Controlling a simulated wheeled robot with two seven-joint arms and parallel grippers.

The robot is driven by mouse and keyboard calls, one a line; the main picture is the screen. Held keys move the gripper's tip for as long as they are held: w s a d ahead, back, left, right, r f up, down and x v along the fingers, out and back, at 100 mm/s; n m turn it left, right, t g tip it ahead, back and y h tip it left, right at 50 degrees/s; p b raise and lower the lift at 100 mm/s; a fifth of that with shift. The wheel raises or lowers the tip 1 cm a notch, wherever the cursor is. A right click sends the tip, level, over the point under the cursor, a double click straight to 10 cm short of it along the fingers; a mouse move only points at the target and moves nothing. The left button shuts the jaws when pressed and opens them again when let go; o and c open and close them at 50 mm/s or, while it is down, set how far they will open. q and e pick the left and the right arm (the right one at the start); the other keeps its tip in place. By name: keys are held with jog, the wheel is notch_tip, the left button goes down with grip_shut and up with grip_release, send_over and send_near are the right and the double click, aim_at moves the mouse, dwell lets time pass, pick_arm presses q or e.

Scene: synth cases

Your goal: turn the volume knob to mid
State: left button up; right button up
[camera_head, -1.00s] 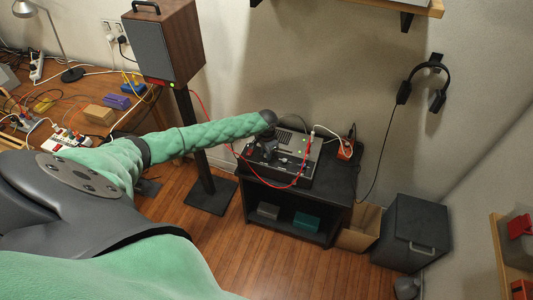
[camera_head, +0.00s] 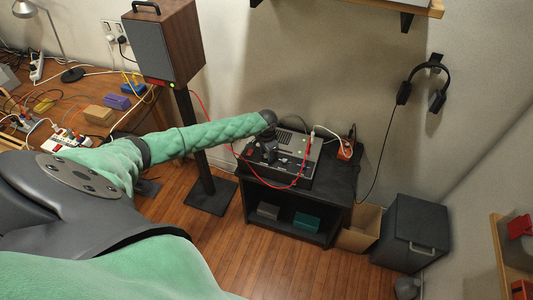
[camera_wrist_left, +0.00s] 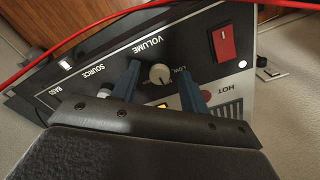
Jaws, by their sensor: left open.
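The black amplifier (camera_head: 300,148) sits on top of a dark stand. In the left wrist view its front panel (camera_wrist_left: 125,50) appears upside down, with the labels VOLUME, SOURCE and BASS. The pale volume knob (camera_wrist_left: 159,74) is below the word VOLUME in that picture, with LOW printed beside it. Its exact setting is too small to read. My left gripper (camera_wrist_left: 162,68) is open, with one blue-grey finger on each side of the knob and visible gaps between. In the head view my left gripper (camera_head: 269,154) is at the amplifier. My right gripper is not in view.
A red cable (camera_head: 230,150) loops from the speaker (camera_head: 165,45) across the amplifier front. A red switch (camera_wrist_left: 222,43) is near the knob. A small orange box (camera_head: 346,149) sits right of the amplifier. A cluttered wooden desk (camera_head: 100,128) stands at left.

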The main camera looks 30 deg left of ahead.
pick_arm(q)
jog(key=shift+r, duration=0.1)
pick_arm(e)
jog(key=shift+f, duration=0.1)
pick_arm(q)
jog(key=shift+r+b, duration=0.3)
jog(key=shift+r, duration=0.05)
notch_tip(320, 180, up, 6)
jog(key=shift+f+b, duration=0.15)
jog(key=shift+b, duration=0.85)
jog(key=shift+r, duration=0.6)
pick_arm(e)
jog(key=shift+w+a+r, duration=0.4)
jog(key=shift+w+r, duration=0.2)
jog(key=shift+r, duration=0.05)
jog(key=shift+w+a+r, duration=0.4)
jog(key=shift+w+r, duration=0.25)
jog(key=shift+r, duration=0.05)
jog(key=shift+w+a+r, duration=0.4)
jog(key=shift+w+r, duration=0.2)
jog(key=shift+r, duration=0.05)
